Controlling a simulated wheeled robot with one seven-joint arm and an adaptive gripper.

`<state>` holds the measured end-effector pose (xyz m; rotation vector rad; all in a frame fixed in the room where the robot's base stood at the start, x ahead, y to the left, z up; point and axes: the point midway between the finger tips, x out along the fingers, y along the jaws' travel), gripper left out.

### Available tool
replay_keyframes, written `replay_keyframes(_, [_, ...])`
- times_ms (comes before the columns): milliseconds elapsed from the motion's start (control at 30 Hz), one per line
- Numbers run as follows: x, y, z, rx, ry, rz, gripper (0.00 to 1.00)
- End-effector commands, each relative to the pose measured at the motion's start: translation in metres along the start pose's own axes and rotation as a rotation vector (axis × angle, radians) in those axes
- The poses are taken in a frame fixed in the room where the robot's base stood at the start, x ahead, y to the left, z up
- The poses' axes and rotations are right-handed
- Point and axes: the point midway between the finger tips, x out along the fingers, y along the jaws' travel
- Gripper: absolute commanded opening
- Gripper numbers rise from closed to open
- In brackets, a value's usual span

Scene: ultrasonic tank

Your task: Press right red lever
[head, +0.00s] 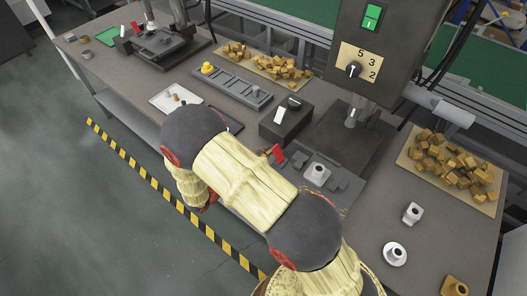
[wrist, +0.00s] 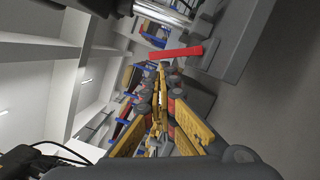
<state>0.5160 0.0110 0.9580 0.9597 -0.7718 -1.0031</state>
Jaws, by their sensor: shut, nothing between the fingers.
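The right red lever (head: 278,154) stands up on the grey fixture (head: 318,172) at the middle of the bench, just beyond my arm in the head view. In the wrist view the red lever (wrist: 178,53) lies across the picture, just above the fingertips. My gripper (wrist: 161,70) is shut and empty, with its yellow fingers together and pointing toward the lever. I cannot tell whether the tips touch it. In the head view my arm hides most of the gripper. A second red lever (head: 136,29) is on the far left fixture.
A black box with a white switch (head: 285,120) stands beside the right lever. A control box with a green switch and dial (head: 372,60) hangs above. Trays of brass pieces (head: 452,165) and loose metal parts (head: 395,253) lie on the bench. The floor at left is clear.

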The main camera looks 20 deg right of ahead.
Motion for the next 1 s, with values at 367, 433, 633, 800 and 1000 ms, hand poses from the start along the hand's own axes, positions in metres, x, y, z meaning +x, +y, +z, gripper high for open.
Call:
replay_keyframes(367, [0.001,0.003,0.003,0.068,0.000,-0.018,0.00])
replay_keyframes(433, [0.001,0.003,0.004,0.084,0.001,-0.022,0.00])
replay_keyframes(633, [0.002,0.005,0.007,0.144,0.000,-0.037,0.00])
replay_keyframes(800, [0.003,0.008,0.013,0.244,0.000,-0.061,0.00])
replay_keyframes(1000, [0.006,0.011,0.023,0.418,-0.001,-0.105,0.00])
